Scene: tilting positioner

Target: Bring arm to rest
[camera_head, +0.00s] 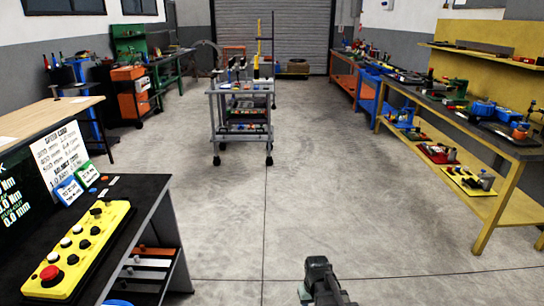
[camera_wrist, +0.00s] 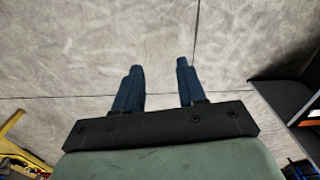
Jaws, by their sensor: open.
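My arm shows as a dark grey part (camera_head: 322,281) at the bottom of the head view, right of centre, above bare concrete floor. In the wrist view my gripper (camera_wrist: 158,80) has two blue fingers standing apart with floor visible between them. It is open and holds nothing. Nothing touches the fingers. Most of my arm is out of the head view.
A black desk (camera_head: 140,210) with a yellow button panel (camera_head: 82,250) stands at the left. A grey tool cart (camera_head: 241,115) stands mid-floor. A long yellow-framed workbench (camera_head: 455,120) runs along the right. The concrete floor (camera_head: 330,190) between them is clear.

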